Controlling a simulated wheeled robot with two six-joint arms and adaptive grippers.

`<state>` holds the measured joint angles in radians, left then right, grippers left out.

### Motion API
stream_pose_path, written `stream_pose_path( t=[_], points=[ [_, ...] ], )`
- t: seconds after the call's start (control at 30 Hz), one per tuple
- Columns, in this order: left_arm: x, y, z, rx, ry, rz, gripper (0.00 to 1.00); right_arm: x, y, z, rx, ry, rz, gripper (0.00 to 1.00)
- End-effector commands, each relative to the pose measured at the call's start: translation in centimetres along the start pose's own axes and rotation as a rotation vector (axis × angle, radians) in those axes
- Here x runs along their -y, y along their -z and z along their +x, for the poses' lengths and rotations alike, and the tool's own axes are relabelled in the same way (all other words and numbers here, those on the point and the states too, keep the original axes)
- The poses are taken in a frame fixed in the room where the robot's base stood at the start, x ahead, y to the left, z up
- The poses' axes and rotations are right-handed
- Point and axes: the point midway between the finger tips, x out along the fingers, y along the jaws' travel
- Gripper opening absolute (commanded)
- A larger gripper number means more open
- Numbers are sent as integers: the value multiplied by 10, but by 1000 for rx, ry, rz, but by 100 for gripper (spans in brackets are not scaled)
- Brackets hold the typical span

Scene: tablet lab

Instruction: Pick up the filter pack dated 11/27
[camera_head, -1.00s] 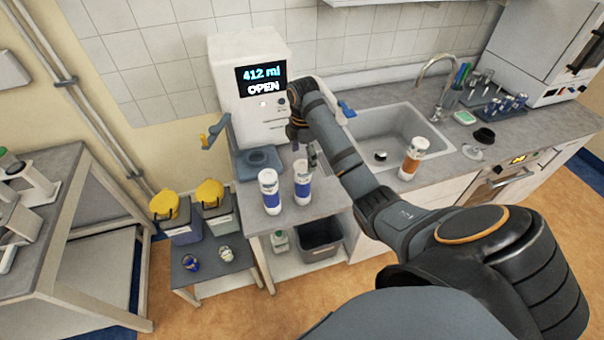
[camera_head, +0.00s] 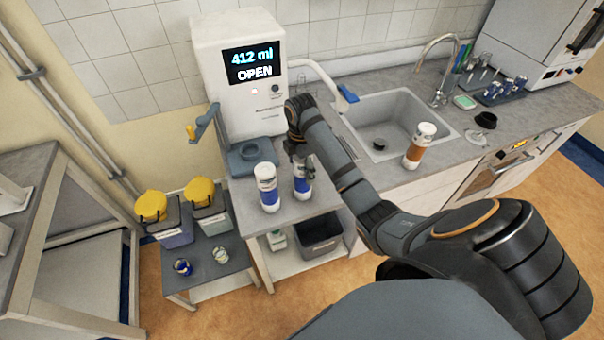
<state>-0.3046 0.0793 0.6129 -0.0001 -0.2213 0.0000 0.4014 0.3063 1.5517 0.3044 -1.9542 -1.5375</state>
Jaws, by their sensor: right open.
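Two white filter packs with blue bands stand upright side by side at the counter's front edge: the left pack (camera_head: 268,188) and the right pack (camera_head: 303,188). A third pack with an orange-brown band (camera_head: 419,146) stands upright by the sink's front right. No date can be read on any of them at this size. My right gripper (camera_head: 301,163) is open at the top of the right blue-banded pack, and its fingers hide part of that pack's top. Whether they touch it I cannot tell. My left gripper is out of view.
A white dispenser (camera_head: 235,105) showing "412 ml OPEN" stands behind the packs, with a blue-grey base (camera_head: 250,156) in front. The sink (camera_head: 405,110) is to the right.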

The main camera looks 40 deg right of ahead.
Motion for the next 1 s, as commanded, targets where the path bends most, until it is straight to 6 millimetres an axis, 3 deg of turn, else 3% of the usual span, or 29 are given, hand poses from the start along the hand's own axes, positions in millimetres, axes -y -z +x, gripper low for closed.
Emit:
stream_pose_path(
  t=[0.1, 0.7, 1.0],
  points=[
    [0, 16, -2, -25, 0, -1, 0, 0, 0, -2, 0, 0, 0, 82],
    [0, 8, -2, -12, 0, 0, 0, 0, 0, -2, 0, -1, 0, 3],
    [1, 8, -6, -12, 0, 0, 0, 0, 0, -5, 0, 1, 1, 3]
  ],
)
